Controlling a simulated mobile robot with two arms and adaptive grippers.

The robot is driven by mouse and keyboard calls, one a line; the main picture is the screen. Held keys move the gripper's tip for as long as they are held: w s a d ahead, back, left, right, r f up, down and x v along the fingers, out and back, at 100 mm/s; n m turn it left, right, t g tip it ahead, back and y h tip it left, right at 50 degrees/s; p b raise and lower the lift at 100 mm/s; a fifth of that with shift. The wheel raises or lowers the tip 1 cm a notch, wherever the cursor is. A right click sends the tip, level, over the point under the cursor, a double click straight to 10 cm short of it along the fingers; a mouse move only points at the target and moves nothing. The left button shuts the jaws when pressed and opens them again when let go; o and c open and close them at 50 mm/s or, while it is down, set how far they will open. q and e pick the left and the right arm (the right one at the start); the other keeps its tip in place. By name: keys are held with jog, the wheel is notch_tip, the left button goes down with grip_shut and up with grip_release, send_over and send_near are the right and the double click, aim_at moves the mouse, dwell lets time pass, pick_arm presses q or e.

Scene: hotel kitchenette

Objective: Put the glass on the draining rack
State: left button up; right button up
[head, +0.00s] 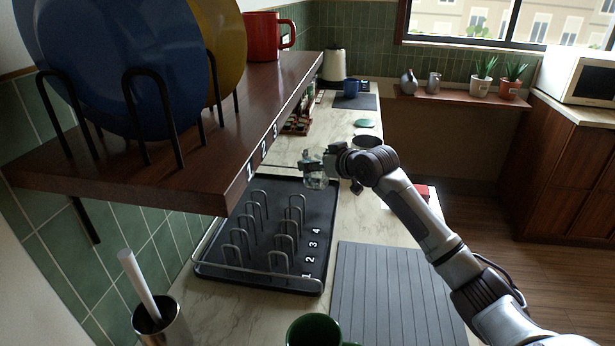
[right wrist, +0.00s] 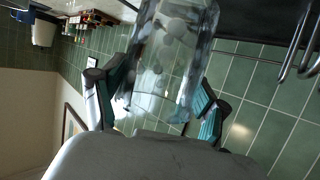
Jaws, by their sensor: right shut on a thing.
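The clear glass (head: 315,182) is in my right gripper (head: 320,160), above the far right corner of the draining rack in the head view. In the right wrist view the glass (right wrist: 172,45) is between the teal finger pads of my right gripper (right wrist: 165,100), which is shut on it. The draining rack (head: 318,262) is a black tray with a wire rail, several upright wire loops and the numbers 1 to 4 along its right side. No dishes show on it. My left gripper is not in view.
A wooden shelf (head: 130,190) with plates and a red mug (head: 264,38) overhangs the rack's left. A grey ribbed mat (head: 390,300) lies right of the rack. A green mug (head: 314,330) and a metal holder (head: 162,325) stand in front.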

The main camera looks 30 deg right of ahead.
aim_at(310, 178)
jog(key=shift+w+a+f, duration=0.45)
jog(key=shift+w+a, duration=0.2)
jog(key=shift+a, duration=0.05)
jog(key=shift+a+f, duration=0.1)
jog(key=shift+f, duration=0.2)
notch_tip(310, 178, down, 4)
jog(key=shift+r+p, duration=0.15)
jog(key=shift+p, duration=0.3)
jog(key=o, duration=1.5)
jog(key=shift+s, duration=0.15)
jog(key=b+v, duration=0.1)
jog(key=v, duration=1)
jog(key=shift+s+r, duration=0.1)
jog(key=shift+s, duration=0.3)
jog(key=shift+r, duration=0.1)
